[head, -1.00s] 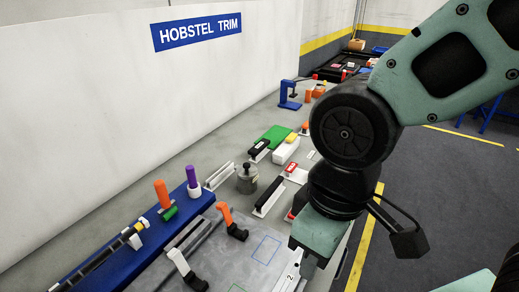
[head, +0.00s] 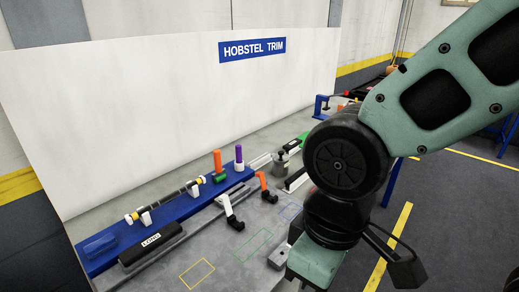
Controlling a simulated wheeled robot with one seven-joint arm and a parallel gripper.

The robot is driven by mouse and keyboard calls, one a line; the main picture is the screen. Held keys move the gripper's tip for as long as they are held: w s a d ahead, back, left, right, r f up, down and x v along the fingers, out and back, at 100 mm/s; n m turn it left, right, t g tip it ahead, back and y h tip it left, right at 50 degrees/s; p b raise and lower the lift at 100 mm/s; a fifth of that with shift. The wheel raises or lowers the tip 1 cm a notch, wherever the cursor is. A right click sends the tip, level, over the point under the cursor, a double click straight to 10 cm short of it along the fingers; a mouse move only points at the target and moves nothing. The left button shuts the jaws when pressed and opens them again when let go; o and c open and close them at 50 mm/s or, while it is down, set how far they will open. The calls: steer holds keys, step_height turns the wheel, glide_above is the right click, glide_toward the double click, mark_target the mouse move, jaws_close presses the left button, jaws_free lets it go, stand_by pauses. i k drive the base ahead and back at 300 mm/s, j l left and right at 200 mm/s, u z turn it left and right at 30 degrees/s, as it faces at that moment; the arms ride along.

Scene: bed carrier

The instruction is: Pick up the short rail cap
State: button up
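I cannot pick out the short rail cap for certain. A black bar (head: 152,243) with a white label that seems to read LONG lies at the front left of the bench. A smaller dark-topped pale rail piece (head: 295,181) stands farther back, partly behind my arm, and its label cannot be read. My gripper (head: 314,264) hangs over the right side of the bench at the bottom of the head view.
A blue rack (head: 105,262) along the panel carries a striped rod (head: 165,200), an orange-handled tool (head: 218,162) and a purple-handled tool (head: 239,155). White and orange clamps (head: 231,212) stand on the grey plate. Yellow (head: 197,273) and green (head: 254,244) outlines there are empty.

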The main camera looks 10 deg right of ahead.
mark_target(288, 147)
steer(key=i+l+u, duration=0.1)
steer(key=u, duration=0.3)
steer(key=l+u, duration=0.15)
steer(key=u, duration=0.2)
steer(key=i+l+u, duration=0.1)
steer(key=u, duration=0.3)
steer(key=l+u, duration=0.2)
steer(key=u, duration=0.15)
steer(key=i+l, duration=0.1)
steer(key=l, duration=1.15)
steer(key=i+l, duration=0.1)
steer(key=l, duration=1.2)
steer(key=i+l, duration=0.1)
steer(key=l, duration=1.15)
